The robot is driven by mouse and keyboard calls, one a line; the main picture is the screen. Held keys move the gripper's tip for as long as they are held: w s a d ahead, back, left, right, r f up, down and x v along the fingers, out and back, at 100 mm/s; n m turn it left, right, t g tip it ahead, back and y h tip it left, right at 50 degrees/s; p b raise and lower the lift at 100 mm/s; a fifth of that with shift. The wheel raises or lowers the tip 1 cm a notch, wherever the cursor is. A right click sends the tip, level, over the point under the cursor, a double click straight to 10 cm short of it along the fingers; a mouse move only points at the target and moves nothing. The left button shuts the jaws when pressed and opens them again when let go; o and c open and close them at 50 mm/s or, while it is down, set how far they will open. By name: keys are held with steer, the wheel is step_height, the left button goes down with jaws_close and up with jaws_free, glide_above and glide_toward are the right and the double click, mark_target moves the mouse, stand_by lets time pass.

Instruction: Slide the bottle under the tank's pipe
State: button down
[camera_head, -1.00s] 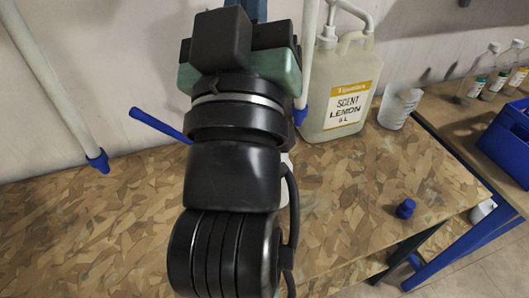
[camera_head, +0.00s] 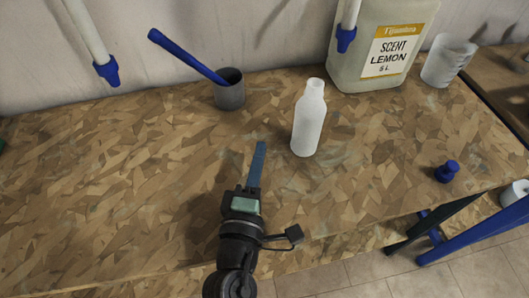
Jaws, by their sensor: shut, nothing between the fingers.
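A white, uncapped bottle (camera_head: 308,124) stands upright on the wood-chip board worktop, right of centre. My gripper (camera_head: 260,148) is shut, with its slim blue fingers pointing away from me. Nothing is between them. The fingertips are to the left of the bottle, with a visible gap between. Two white pipes with blue nozzles hang from above. The left pipe (camera_head: 88,32) is at the far left; the right pipe (camera_head: 349,14) ends in front of a lemon scent jug, behind and right of the bottle. The tanks above are out of view.
A grey cup (camera_head: 230,91) with a blue-handled tool stands behind my gripper. The lemon scent jug (camera_head: 376,60) and a clear measuring jug (camera_head: 447,60) stand at the back right. A blue cap (camera_head: 447,171) lies near the front right edge. The left worktop (camera_head: 100,180) is clear.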

mark_target(309, 119)
steer(key=w, duration=0.7)
steer(key=shift+w+d+r+p, duration=0.1)
steer(key=shift+w+d+p, duration=0.2)
steer(key=shift+w+d, duration=0.1)
steer(key=d, duration=0.1)
steer(key=s+d+p, duration=0.1)
steer(key=d+p, duration=0.1)
steer(key=shift+s, duration=0.25)
steer(key=shift+s+d, duration=0.1)
steer(key=shift+d, duration=0.2)
